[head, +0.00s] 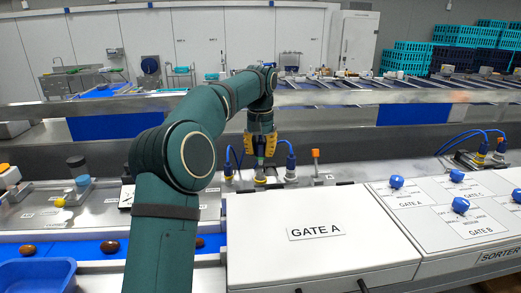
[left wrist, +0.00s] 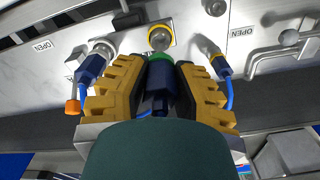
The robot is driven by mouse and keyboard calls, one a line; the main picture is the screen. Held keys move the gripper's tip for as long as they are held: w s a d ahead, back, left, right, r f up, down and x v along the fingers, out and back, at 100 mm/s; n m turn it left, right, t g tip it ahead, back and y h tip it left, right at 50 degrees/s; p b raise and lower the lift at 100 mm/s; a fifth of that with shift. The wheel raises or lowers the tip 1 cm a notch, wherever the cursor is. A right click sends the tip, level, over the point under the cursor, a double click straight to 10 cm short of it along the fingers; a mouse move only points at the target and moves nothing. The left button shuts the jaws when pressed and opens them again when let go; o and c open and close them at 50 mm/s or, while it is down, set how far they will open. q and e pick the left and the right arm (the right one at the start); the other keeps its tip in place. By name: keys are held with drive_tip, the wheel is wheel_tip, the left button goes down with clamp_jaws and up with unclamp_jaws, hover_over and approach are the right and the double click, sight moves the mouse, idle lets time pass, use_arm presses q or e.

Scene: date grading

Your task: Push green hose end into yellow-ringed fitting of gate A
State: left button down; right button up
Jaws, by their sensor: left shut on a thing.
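My left gripper (head: 261,155) is over the metal strip behind the GATE A box (head: 300,210). In the left wrist view its two yellow fingers are shut on a dark blue hose end (left wrist: 160,88) with a green collar (left wrist: 160,62). The yellow-ringed fitting (left wrist: 160,38) is right in front of the green collar, in line with it. The collar's front overlaps the fitting's lower edge in the picture, so I cannot tell whether they touch. The head view hides most of the fitting behind the gripper. My right gripper is not in view.
Blue hose connectors stand on both sides, one left (left wrist: 92,68) and one right (left wrist: 221,66), close to the fingers. An orange-topped part (head: 315,154) stands to the right. Blue knobs (head: 396,182) sit on the sorter panel. Dates lie on the blue belt (head: 75,247) at left.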

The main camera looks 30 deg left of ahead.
use_arm(q)
drive_tip(key=shift+f+b, duration=0.65)
drive_tip(key=shift+f, duration=0.45)
drive_tip(key=shift+f+p, duration=0.15)
drive_tip(key=shift+p, duration=0.4)
idle(1.0)
drive_tip(key=shift+f+b, duration=0.6)
drive_tip(key=shift+f, duration=0.7)
idle(1.1)
drive_tip(key=c, duration=1.5)
unclamp_jaws()
drive_tip(key=o, duration=1.2)
